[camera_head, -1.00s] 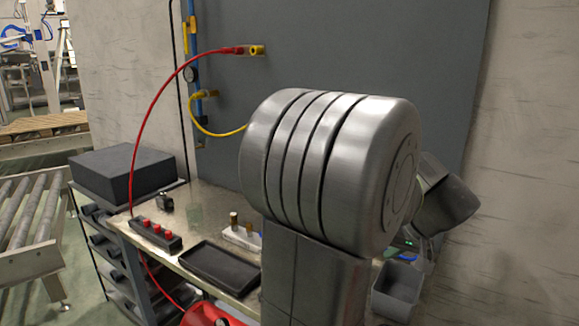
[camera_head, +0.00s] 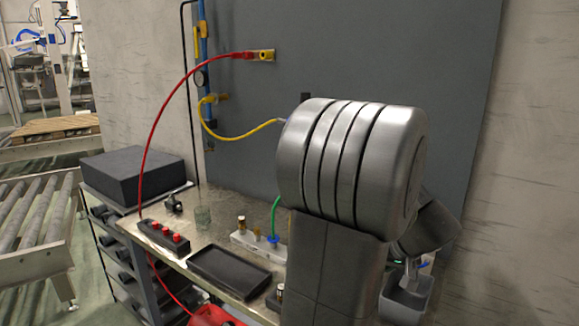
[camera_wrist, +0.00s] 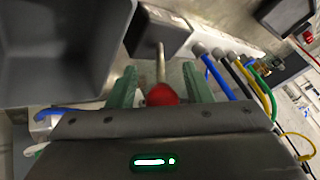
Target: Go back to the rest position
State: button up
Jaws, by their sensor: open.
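My gripper (camera_wrist: 158,88) shows in the wrist view with two green fingers apart. A red ball-like knob (camera_wrist: 162,95) on a metal rod (camera_wrist: 160,62) lies between the fingers, with no clear contact visible. The rod meets a dark block (camera_wrist: 157,33) on the bench. In the head view my own grey arm covers much of the right of the bench, and my fingers are mostly hidden behind it, near a grey bin (camera_head: 408,297).
The bin also shows close by in the wrist view (camera_wrist: 85,55). Beside the dark block, several blue, black, yellow and green hoses (camera_wrist: 235,75) lead off. A black tray (camera_head: 229,270), a red-button box (camera_head: 164,236) and a dark box (camera_head: 137,174) are on the bench. A grey panel (camera_head: 400,70) stands behind.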

jog(key=v, duration=1.3)
jog(key=p+x, duration=0.1)
jog(key=x, duration=1.2)
jog(key=shift+w+a+r, duration=0.1)
jog(key=shift+w+a, duration=0.15)
jog(key=shift+a+r+g+h+p, duration=0.1)
jog(key=shift+a+g+h+p, duration=0.2)
jog(key=shift+h+p, duration=0.35)
jog(key=shift+w+p, duration=0.1)
jog(key=shift+p, duration=0.2)
